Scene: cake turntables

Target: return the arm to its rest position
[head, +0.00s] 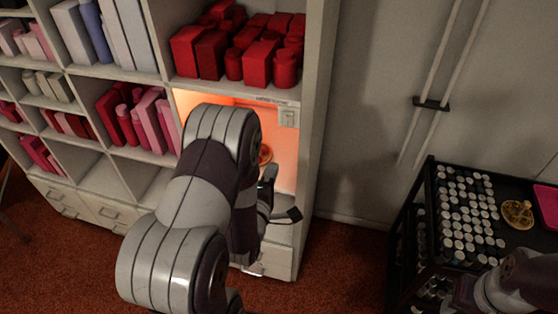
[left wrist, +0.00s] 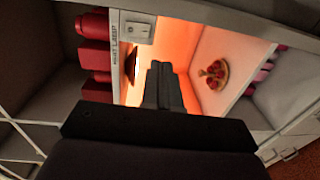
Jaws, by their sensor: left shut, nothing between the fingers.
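My left arm reaches across the middle of the head view toward a lit, orange-glowing shelf compartment (head: 283,150). My left gripper (head: 275,200) is at the compartment's front, partly hidden by my own wrist. In the left wrist view its fingers (left wrist: 163,88) are together, with nothing between them, pointing into the glow. A round, pizza-like item with red toppings (left wrist: 214,74) is inside the compartment, apart from the fingers; part of it shows in the head view (head: 265,155). A dark, flat item (left wrist: 131,62) is seen edge-on. Part of my right arm shows at lower right; its gripper is out of view.
Red boxes and jars (head: 245,50) fill the shelf above. A black cart (head: 432,215) with many small jars, a round pizza-like item (head: 517,213) and a pink tray (head: 547,203) stands at right. Carpet between is clear.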

